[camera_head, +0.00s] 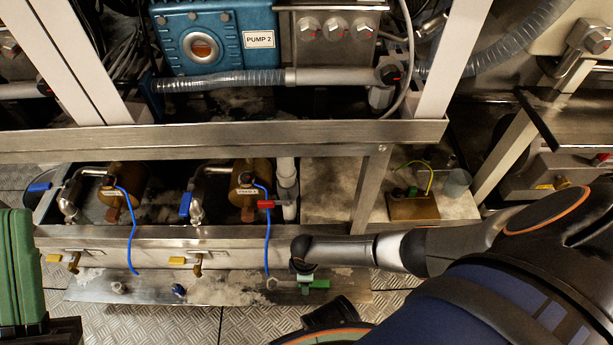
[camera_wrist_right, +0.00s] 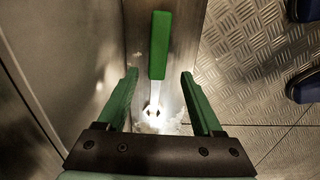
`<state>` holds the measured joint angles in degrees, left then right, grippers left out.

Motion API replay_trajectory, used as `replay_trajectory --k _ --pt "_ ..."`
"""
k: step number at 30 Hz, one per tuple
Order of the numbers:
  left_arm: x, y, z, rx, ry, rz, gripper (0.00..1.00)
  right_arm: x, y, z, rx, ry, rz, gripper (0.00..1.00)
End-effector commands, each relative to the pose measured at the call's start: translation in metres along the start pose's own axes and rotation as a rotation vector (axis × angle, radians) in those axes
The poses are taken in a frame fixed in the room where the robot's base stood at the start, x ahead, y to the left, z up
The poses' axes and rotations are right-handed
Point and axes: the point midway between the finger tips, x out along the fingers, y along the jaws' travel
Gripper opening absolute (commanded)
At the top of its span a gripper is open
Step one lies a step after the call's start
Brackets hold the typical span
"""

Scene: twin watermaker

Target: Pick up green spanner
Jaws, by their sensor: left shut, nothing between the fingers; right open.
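The green spanner has a green handle (camera_head: 319,284) and a pale metal end. It lies on a narrow metal ledge (camera_head: 200,290) at the foot of the tank unit. In the right wrist view the green handle (camera_wrist_right: 160,45) points up the picture, and the metal end shows under bright light near the palm. My right gripper (camera_wrist_right: 159,74) is open, with a green finger on each side of the spanner and gaps to both. In the head view my right arm mostly hides that gripper. My left gripper (camera_head: 14,216) is shut and empty at the left edge, far from the spanner.
A metal crossbeam (camera_head: 220,138) and an upright post (camera_head: 371,190) stand above and behind the ledge. Blue cables (camera_head: 131,230) hang down the tank front. A small blue item (camera_head: 179,290) lies on the ledge. Checkered metal floor (camera_wrist_right: 250,60) is bare beside the ledge.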

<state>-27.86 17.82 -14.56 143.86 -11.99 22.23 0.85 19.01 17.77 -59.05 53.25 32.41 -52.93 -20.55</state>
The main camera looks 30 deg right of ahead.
Motion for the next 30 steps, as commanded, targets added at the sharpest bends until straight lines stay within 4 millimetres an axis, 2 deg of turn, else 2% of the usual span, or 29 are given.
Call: replay_trajectory --k 1,6,15,30 --pt "-0.008 0.005 0.009 0.006 -0.003 0.003 0.0 0.013 0.002 0.002 0.001 -0.002 0.001 0.68" --pt "-0.02 0.013 0.024 0.017 -0.02 0.012 0.0 0.035 0.004 0.003 0.001 0.0 0.001 0.68" --pt "-0.019 0.015 0.024 0.013 -0.023 0.007 0.0 0.036 0.004 0.003 0.001 0.0 0.0 0.68" --pt "-0.02 0.014 0.024 0.016 -0.024 0.007 0.0 0.036 0.004 0.003 0.001 0.0 0.0 0.12"
